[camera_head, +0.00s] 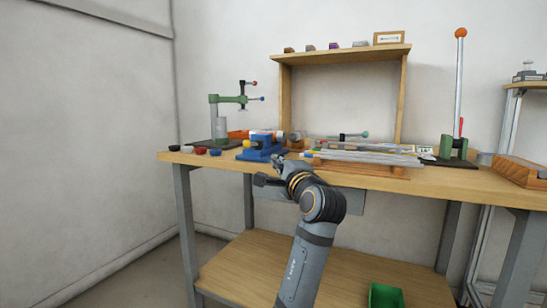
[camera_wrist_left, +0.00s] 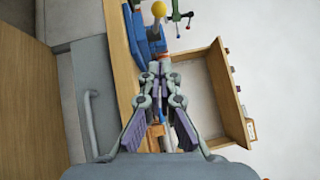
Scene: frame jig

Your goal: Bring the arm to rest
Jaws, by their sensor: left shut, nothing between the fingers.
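My left gripper (camera_head: 268,172) is in front of the workbench's front edge, near the blue vise, in the head view. In the left wrist view its two fingers (camera_wrist_left: 160,70) meet at the tips, with nothing between them. The left arm rises from the bottom of the head view and bends at the wrist. My right gripper shows in neither view.
The wooden workbench (camera_head: 450,180) holds a blue vise (camera_head: 262,147), a green press (camera_head: 222,120), a wooden jig with metal bars (camera_head: 365,155) and a green stand (camera_head: 455,148). A wooden shelf frame (camera_head: 340,54) stands behind. A green bin (camera_head: 385,295) sits below.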

